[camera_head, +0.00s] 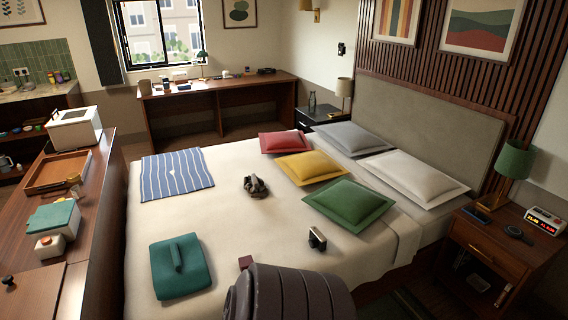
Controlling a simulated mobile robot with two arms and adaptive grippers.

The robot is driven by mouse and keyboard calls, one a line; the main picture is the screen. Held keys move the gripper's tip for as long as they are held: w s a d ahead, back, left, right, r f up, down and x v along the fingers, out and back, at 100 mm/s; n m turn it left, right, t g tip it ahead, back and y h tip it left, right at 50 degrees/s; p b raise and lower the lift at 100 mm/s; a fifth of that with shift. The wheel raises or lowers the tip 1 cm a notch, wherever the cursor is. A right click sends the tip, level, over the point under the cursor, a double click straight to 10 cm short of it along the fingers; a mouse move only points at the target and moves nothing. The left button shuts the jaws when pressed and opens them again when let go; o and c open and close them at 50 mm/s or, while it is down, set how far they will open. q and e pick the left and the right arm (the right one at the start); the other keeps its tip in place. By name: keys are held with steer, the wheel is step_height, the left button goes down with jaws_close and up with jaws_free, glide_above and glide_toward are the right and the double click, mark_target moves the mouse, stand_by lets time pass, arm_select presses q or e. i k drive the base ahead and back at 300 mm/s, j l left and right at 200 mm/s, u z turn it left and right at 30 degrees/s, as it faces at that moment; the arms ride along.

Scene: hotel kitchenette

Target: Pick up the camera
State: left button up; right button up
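A small dark camera (317,238) with a lighter edge stands on the cream cover of the bed (235,222), in front of the green pillow (347,206) and apart from it. The cover around it is bare. Neither my left nor my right gripper shows in the head view.
A crumpled dark item (256,187), a folded teal cloth (180,266) and a striped cloth (176,174) lie on the bed. A large dark ribbed shape (290,292) blocks the bottom centre; I cannot tell what it is. A nightstand (500,250) stands at right.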

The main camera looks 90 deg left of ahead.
mark_target(317, 239)
steer(key=u, duration=2.5)
